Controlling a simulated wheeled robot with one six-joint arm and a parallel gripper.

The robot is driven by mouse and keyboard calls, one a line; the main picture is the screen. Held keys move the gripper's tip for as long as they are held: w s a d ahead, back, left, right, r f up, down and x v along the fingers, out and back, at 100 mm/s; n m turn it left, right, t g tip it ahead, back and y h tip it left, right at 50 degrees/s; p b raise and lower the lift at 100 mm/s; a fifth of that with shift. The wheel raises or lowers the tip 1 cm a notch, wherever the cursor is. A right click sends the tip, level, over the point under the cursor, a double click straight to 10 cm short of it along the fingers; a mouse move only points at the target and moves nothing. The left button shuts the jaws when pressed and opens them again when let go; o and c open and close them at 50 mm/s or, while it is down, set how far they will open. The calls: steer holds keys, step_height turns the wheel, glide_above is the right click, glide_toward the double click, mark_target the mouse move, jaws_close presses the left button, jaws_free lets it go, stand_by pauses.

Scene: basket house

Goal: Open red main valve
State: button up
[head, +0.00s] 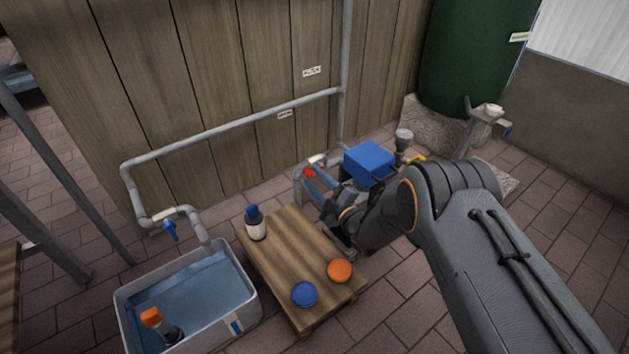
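A small red part (309,171), which looks like the red main valve's handle, shows on the low pipework in front of the plank wall. It is left of the blue box and behind the wooden table. My gripper (329,202) is at the end of my arm, low down between the table and the blue box. It is close to the red part, just below and to the right of it in the picture. I cannot tell whether they touch. My arm's wrist hides much of the gripper, and its fingers are too small and dark to read as open or shut.
A low wooden table (290,262) holds a bottle (255,223), a blue lid (304,294) and an orange lid (340,270). A water-filled tub (252,292) stands left, below a blue-handled tap (170,230). A blue box (369,162) and a green tank (472,60) stand behind my arm.

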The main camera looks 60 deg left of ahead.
steer(key=d+p, duration=0.3)
steer(key=d, duration=0.4)
steer(key=shift+d+f, duration=0.25)
steer(key=shift+d, duration=0.15)
steer(key=shift+w, duration=0.1)
